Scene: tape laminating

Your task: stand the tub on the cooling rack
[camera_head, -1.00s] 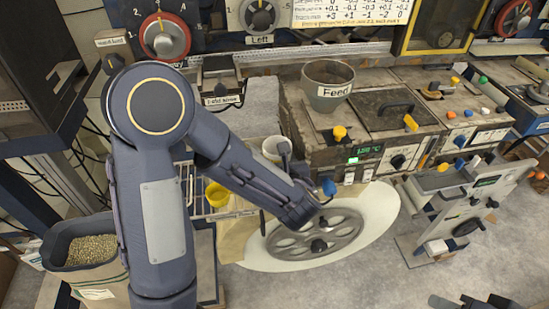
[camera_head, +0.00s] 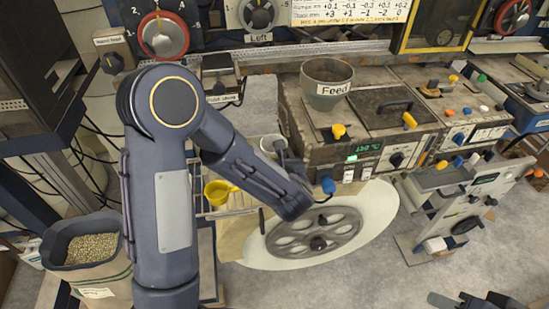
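A pale, round, open-topped tub (camera_head: 269,149) shows beyond my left forearm, left of the machine with the feed funnel. A thin wire rack (camera_head: 226,213), apparently the cooling rack, is partly hidden behind my arm. My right gripper is not clearly seen.
A yellow cup (camera_head: 216,193) with a handle sits at the rack. A spoked grey wheel (camera_head: 315,232) lies on a pale oval board at the machine's front. The feed funnel (camera_head: 327,84) stands above. A sack of pellets (camera_head: 90,262) stands at lower left.

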